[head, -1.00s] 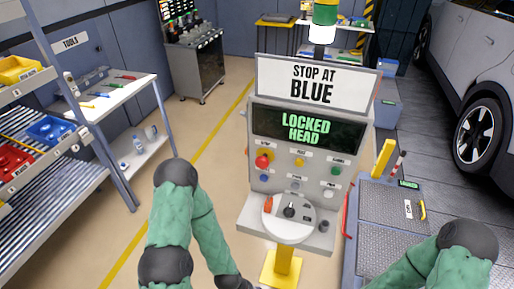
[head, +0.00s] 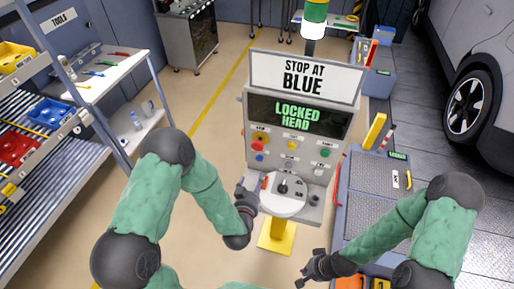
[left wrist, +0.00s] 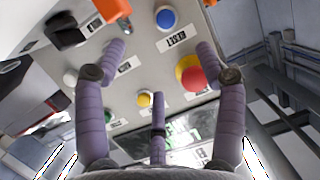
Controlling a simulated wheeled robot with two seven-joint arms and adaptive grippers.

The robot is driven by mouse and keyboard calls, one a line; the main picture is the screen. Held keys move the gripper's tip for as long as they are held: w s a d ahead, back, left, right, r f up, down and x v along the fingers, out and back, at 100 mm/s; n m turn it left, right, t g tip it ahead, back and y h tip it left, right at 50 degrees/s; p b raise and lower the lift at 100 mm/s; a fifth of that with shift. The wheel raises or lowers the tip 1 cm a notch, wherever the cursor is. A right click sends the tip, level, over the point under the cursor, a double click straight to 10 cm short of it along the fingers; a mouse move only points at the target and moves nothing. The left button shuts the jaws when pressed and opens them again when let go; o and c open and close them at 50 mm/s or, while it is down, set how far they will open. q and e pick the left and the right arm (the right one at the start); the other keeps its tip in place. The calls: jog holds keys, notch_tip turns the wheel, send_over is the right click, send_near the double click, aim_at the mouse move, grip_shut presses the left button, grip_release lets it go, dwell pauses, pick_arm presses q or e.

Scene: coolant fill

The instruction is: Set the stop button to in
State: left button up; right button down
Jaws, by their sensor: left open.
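The stop button (head: 258,144) is a red cap on a yellow surround, at the upper left of the button panel (head: 308,158). In the left wrist view the red cap (left wrist: 190,74) shows close up, partly behind one purple finger; I cannot tell whether it is in or out. My left gripper (head: 249,186) is below it, at the panel's lower left beside the round dial. Its purple fingers (left wrist: 158,72) are spread with nothing between them, facing the panel. My right gripper (head: 313,264) is low, right of the yellow post; its jaw state is unclear.
A blue reset button (left wrist: 166,18) and a yellow button (left wrist: 143,99) sit near the stop button. The dial plate (head: 283,207) juts out below, with an orange part. The screen (head: 297,115) reads LOCKED HEAD, under a STOP AT BLUE sign (head: 304,75).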

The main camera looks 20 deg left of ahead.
aim_at(257, 148)
pick_arm(q)
notch_tip(257, 148, up, 7)
jog(key=t+y, duration=0.1)
jog(key=t, duration=0.2)
jog(key=w, duration=0.3)
jog(key=w+a, duration=0.1)
jog(key=w, duration=0.3)
jog(key=w+p, duration=0.1)
jog(key=w, duration=0.2)
jog(key=shift+w+a, duration=0.25)
grip_shut()
